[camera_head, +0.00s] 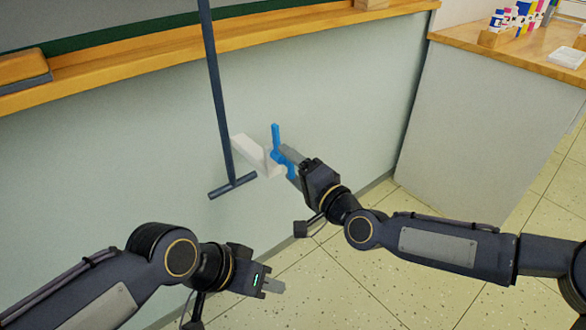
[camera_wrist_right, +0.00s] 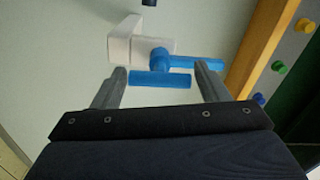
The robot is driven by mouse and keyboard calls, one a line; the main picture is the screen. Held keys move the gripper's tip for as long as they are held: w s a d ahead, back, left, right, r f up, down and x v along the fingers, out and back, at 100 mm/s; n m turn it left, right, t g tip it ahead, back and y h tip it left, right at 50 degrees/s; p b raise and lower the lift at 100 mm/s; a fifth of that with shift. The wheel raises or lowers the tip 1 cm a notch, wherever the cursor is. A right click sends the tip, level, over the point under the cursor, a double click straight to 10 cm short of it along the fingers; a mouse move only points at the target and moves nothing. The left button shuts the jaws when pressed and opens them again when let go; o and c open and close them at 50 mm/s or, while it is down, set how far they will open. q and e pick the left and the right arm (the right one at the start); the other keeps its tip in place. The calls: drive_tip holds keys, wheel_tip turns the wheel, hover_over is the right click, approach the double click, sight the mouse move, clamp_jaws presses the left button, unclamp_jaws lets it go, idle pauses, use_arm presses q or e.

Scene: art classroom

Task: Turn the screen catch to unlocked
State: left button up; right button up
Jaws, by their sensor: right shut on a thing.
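The blue screen catch (camera_head: 275,136) sits on a white bracket (camera_head: 250,152) against the pale wall panel. One blue arm of the catch points up in the head view. My right gripper (camera_head: 290,164) reaches it from the right and is shut on its lower blue part. In the right wrist view the catch's short blue bar (camera_wrist_right: 160,79) lies between the two grey fingers, and another blue arm runs right toward the wooden ledge. The white bracket (camera_wrist_right: 140,45) is behind it. My left gripper (camera_head: 272,286) hangs low over the floor, away from the catch; its finger gap is unclear.
A dark post with a crossbar foot (camera_head: 232,187) stands just left of the bracket. A wooden ledge (camera_head: 140,57) runs along the wall above, with a brown block-like object (camera_head: 22,68) on it. A counter (camera_head: 470,125) stands at right. Speckled floor (camera_head: 330,285) is open below.

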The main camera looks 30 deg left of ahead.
drive_tip(key=shift+m, duration=0.5)
drive_tip(key=o, duration=1.4)
drive_tip(key=shift+c, duration=0.2)
drive_tip(key=p+v, duration=0.1)
drive_tip(key=v, duration=0.6)
drive_tip(key=shift+s+d+p, duration=0.15)
drive_tip(key=shift+d+p, duration=0.15)
drive_tip(key=shift+d, duration=0.05)
